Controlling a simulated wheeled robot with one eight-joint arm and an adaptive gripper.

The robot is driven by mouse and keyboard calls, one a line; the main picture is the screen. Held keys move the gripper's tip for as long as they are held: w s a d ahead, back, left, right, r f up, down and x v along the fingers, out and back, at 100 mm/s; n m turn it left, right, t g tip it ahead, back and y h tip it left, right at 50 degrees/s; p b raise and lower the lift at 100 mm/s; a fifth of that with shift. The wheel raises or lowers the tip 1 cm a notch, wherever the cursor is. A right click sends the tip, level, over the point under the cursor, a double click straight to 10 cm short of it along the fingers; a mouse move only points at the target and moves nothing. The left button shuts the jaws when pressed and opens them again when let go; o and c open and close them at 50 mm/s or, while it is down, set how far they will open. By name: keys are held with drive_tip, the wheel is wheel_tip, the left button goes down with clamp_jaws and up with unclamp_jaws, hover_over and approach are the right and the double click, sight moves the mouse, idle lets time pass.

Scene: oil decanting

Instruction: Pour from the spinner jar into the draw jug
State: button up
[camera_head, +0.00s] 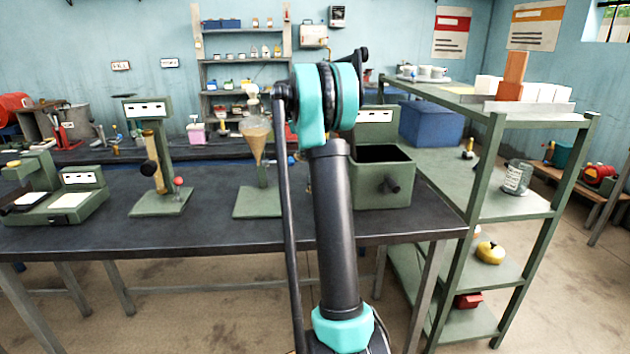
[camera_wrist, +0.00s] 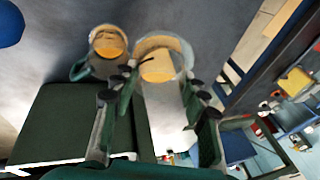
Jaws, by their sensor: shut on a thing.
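In the wrist view my gripper (camera_wrist: 158,94) is shut on a clear round jar, which I take to be the spinner jar (camera_wrist: 160,66). It holds amber liquid and looks tilted. A smaller jug with a side handle, apparently the draw jug (camera_wrist: 108,43), stands beside it to the left with amber liquid inside. The two look close together in this view; I cannot tell whether they touch or how their heights compare. In the head view my arm hides the gripper, the held jar and the jug.
The dark bench (camera_head: 110,230) carries a green open-topped box (camera_head: 382,186), a funnel of amber liquid (camera_head: 255,138) on a stand, a gauge stand (camera_head: 160,170) and a scale (camera_head: 70,195). A green shelf rack (camera_head: 480,104) stands at right, with a glass vessel (camera_head: 516,178) on it.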

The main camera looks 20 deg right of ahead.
drive_tip(key=w+r+g+b, duration=0.2)
drive_tip(key=w+r+g, duration=0.1)
drive_tip(key=r, duration=1)
drive_tip(key=shift+a+r+n+h, duration=0.15)
drive_tip(key=shift+a+n+h, duration=0.15)
drive_tip(key=shift+a+h, duration=0.1)
drive_tip(key=shift+w, duration=0.1)
